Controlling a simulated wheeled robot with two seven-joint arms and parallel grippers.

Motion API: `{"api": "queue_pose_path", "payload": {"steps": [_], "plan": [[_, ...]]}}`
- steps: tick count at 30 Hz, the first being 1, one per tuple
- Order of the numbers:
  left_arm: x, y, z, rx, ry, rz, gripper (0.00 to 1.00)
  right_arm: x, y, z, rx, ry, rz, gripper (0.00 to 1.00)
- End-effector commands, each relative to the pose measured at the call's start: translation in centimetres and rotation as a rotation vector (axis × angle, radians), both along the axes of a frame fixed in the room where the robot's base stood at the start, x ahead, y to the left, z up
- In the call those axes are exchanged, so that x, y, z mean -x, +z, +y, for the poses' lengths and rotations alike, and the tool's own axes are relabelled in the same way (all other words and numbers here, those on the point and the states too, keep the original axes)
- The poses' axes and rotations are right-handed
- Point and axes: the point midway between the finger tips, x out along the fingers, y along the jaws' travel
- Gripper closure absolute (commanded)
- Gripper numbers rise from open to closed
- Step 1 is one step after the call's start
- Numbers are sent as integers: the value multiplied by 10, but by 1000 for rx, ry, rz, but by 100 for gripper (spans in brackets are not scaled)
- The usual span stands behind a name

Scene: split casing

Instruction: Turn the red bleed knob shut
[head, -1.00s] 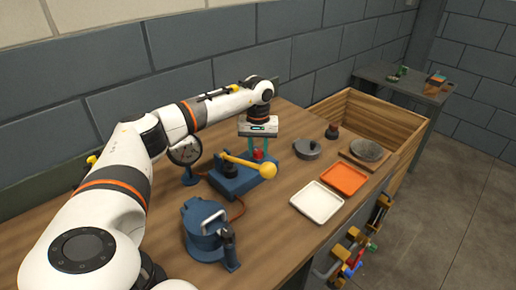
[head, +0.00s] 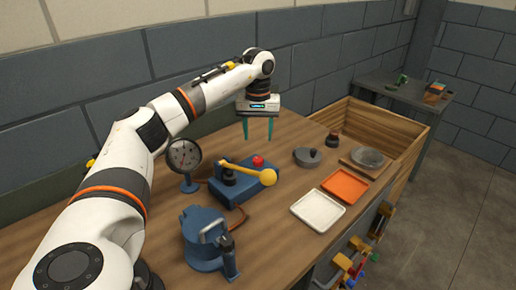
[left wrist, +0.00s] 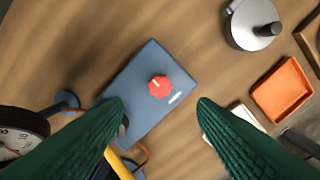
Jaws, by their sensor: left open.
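The red bleed knob (head: 258,161) sits on the far right part of the blue pump base (head: 236,196). In the left wrist view the knob (left wrist: 160,87) shows from above with a white mark on its top, and a white line lies on the blue base beside it. My left gripper (head: 259,138) is open and empty, raised above the knob and apart from it. Its green fingers (left wrist: 160,103) frame the knob in the wrist view. The pump's yellow-knobbed lever (head: 267,177) lies in front of the red knob. My right gripper is out of view.
A gauge (head: 184,154) stands left of the pump, and a blue lidded pot (head: 203,240) stands in front. To the right are a grey round part (head: 308,157), a white tray (head: 318,211), an orange tray (head: 345,185) and a wooden crate (head: 400,128).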

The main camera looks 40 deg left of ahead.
Motion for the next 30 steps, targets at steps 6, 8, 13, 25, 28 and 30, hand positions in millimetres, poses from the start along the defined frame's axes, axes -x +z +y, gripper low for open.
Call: {"api": "queue_pose_path", "payload": {"steps": [6,8,13,25,28,30], "plan": [[0,28,0,0,0,-1,48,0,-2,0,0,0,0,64],[0,31,0,0,0,-1,48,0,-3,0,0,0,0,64],[0,33,0,0,0,0,48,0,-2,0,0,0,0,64],[0,33,0,0,0,0,48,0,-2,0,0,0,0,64],[0,40,0,1,0,-1,48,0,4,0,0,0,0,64],[0,54,0,1,0,-1,48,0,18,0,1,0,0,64]]}}
